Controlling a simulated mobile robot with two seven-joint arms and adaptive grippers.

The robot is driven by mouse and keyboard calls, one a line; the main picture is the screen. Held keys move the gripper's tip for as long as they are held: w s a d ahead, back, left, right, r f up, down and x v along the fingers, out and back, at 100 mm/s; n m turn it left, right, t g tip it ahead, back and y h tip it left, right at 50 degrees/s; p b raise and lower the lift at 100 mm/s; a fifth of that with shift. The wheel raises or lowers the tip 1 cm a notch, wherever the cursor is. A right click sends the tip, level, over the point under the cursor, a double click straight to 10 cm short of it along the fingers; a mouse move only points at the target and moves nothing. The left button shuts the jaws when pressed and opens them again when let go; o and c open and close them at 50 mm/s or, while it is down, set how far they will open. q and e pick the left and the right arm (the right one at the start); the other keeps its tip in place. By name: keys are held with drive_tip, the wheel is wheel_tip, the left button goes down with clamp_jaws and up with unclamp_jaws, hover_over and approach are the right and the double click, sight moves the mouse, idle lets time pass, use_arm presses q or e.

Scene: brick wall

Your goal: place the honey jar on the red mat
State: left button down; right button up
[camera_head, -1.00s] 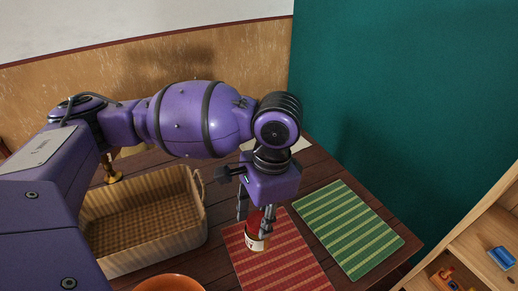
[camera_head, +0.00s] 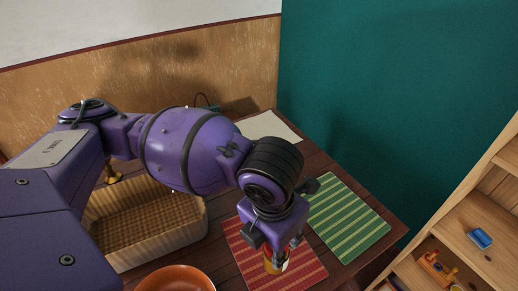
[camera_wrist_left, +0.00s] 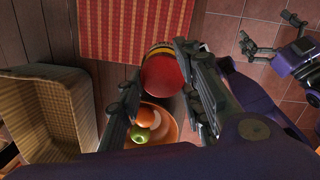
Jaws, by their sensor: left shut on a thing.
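The honey jar (camera_head: 271,264), with a red lid and a yellowish body, is held in my left gripper (camera_head: 278,243). In the left wrist view the jar (camera_wrist_left: 162,76) shows lid-first between the two dark fingers of that gripper (camera_wrist_left: 163,95), which are shut on it. The red striped mat (camera_head: 246,250) lies beneath the jar in the head view and also shows in the left wrist view (camera_wrist_left: 125,25). I cannot tell whether the jar's base touches the mat. My right gripper (camera_wrist_left: 266,30) shows at the upper right of the left wrist view, fingers apart and empty.
A green striped mat (camera_head: 345,220) lies right of the red one. A wicker basket (camera_head: 150,253) stands at left, and an orange bowl (camera_head: 176,280) at the front, with fruit visible in the wrist view. A wooden shelf (camera_head: 455,225) stands at far right.

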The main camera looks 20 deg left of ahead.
use_arm(q)
drive_tip(key=shift+s+d+r+m, duration=0.1)
drive_tip(key=shift+s+d+m, duration=0.1)
drive_tip(key=shift+m, duration=0.7)
drive_tip(key=w+a+f, duration=0.3)
drive_tip(key=w+f, duration=0.3)
drive_tip(key=w+a+f, duration=0.3)
drive_tip(key=w+f, duration=0.3)
drive_tip(key=f, duration=0.1)
drive_tip(key=shift+w+a, duration=0.15)
drive_tip(key=shift+a, duration=0.2)
